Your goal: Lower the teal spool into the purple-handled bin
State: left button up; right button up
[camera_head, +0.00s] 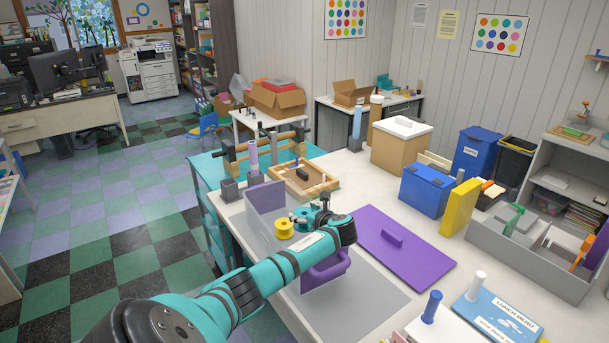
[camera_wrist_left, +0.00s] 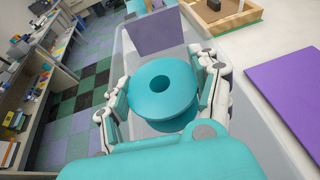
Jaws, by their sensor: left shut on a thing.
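The teal spool (camera_wrist_left: 163,88) has a round flange with a dark centre hole and fills the middle of the left wrist view. My left gripper (camera_wrist_left: 162,94) is shut on it, a finger at each side. In the head view my left gripper (camera_head: 308,216) is over the purple-handled bin, and its wrist and arm hide most of the spool. The bin has clear walls and purple ends; its far end (camera_head: 266,196) and near handle (camera_head: 328,272) show. In the wrist view the far end (camera_wrist_left: 156,34) stands beyond the spool. My right gripper is out of view.
A yellow spool (camera_head: 285,229) shows beside my left gripper; its exact height is unclear. A purple lid-like panel (camera_head: 405,246) lies on the table right of the bin. A wooden tray (camera_head: 305,181) is behind. A blue box (camera_head: 428,189) and grey divided bin (camera_head: 530,246) stand right.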

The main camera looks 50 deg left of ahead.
pick_arm(q)
jog(key=o, duration=1.2)
jog(key=shift+o, duration=0.2)
jog(key=shift+d, duration=0.1)
jog(key=v, duration=1.2)
